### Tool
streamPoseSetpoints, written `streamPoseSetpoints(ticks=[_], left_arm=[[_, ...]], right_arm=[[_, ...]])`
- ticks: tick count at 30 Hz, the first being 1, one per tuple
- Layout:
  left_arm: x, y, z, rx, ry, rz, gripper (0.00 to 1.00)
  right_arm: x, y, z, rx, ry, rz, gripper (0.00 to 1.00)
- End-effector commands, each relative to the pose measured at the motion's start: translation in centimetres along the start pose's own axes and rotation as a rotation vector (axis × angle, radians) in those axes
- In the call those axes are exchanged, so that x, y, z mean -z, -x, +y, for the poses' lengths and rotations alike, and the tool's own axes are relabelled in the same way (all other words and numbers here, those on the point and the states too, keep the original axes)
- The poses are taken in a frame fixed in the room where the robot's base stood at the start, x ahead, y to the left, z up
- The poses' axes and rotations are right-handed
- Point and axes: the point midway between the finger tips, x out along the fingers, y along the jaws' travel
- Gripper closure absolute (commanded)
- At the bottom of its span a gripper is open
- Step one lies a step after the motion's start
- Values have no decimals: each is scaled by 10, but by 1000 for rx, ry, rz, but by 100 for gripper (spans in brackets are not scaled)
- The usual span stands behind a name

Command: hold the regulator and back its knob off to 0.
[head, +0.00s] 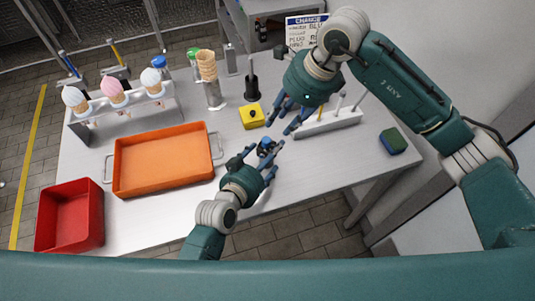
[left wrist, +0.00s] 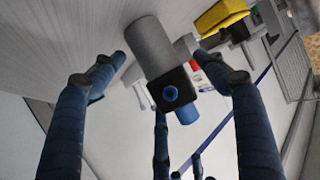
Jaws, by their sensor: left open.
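The regulator shows in the left wrist view as a grey cylinder (left wrist: 153,48) with a dark block (left wrist: 178,82) at its end. A blue round part (left wrist: 170,93) faces the camera and a blue cylinder (left wrist: 188,112) sticks out beside it; I cannot tell which is the knob, and no scale is readable. In the head view the regulator (head: 266,146) is small and partly hidden by fingers. My left gripper (head: 268,161) is open, its fingers on either side of the regulator with visible gaps. My right gripper (head: 285,122) is open above and beyond it, fingers pointing down.
A yellow block (head: 251,117) with a black top part stands just behind the regulator. Bare table (head: 315,170) lies between.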

Motion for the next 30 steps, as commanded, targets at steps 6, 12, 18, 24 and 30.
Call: streamPoseSetpoints(ticks=[6,12,18,24,30], left_arm=[[0,0,0,0,0,0,49],[0,0,0,0,-1,0,83],[0,0,0,0,-1,0,84],[0,0,0,0,-1,0,84],[0,0,0,0,-1,-1,84]], right_arm=[[0,0,0,0,0,0,69],[0,0,0,0,0,0,65],[-8,-1,1,-13,115,26,60],[-29,-1,4,-71,513,123,60],[-42,4,2,-147,907,230,60]])
